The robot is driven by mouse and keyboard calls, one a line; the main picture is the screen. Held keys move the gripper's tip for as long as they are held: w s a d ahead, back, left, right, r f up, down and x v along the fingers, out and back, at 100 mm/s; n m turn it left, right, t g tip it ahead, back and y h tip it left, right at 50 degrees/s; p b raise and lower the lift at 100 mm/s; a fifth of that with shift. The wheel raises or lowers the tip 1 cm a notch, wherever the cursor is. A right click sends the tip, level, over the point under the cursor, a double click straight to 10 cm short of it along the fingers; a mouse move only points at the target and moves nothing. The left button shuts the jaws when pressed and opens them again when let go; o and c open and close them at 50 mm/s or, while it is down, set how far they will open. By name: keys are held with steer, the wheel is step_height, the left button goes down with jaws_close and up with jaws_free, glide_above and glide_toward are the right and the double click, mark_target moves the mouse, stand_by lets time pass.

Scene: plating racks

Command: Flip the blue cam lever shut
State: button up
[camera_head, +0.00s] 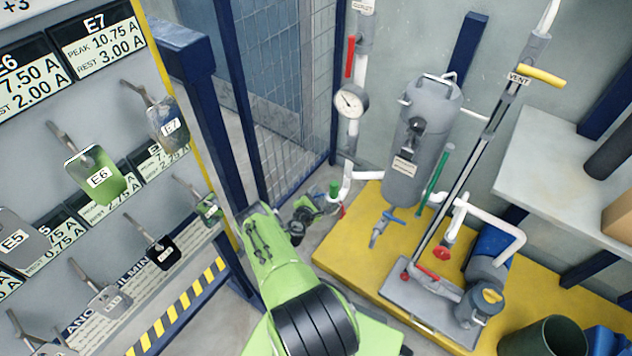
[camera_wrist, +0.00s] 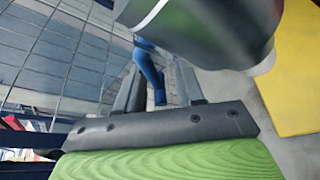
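A curved blue lever (camera_wrist: 152,72) shows in the wrist view, between and beyond the fingertips of my gripper (camera_wrist: 158,88). The fingers stand apart with a gap, and the lever appears in that gap. I cannot tell whether either finger touches it. In the head view my gripper (camera_head: 322,203) is beside a white pipe elbow with a green fitting (camera_head: 335,188). I cannot make out the curved blue lever there. A large grey-green cylindrical body (camera_wrist: 205,28) fills the top of the wrist view, close to the fingers.
A grey tank (camera_head: 417,145) stands on a yellow platform (camera_head: 340,250), with a blue-handled valve (camera_head: 393,215) below it. A pressure gauge (camera_head: 350,101) is on the pipe above the gripper. A mesh fence (camera_head: 285,90) stands behind. A panel with hanging labelled tags (camera_head: 95,175) is at the left.

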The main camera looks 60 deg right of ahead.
steer(key=shift+d+f, duration=0.15)
steer(key=shift+d, duration=0.25)
jaws_close()
steer(key=shift+s+a+f+n+g, duration=0.2)
steer(key=shift+n+g, duration=0.1)
steer(key=shift+n, duration=0.2)
steer(key=shift+s+f+n+g+y, duration=0.45)
steer(key=shift+s+n+g, duration=0.15)
steer(key=shift+s+n, duration=0.2)
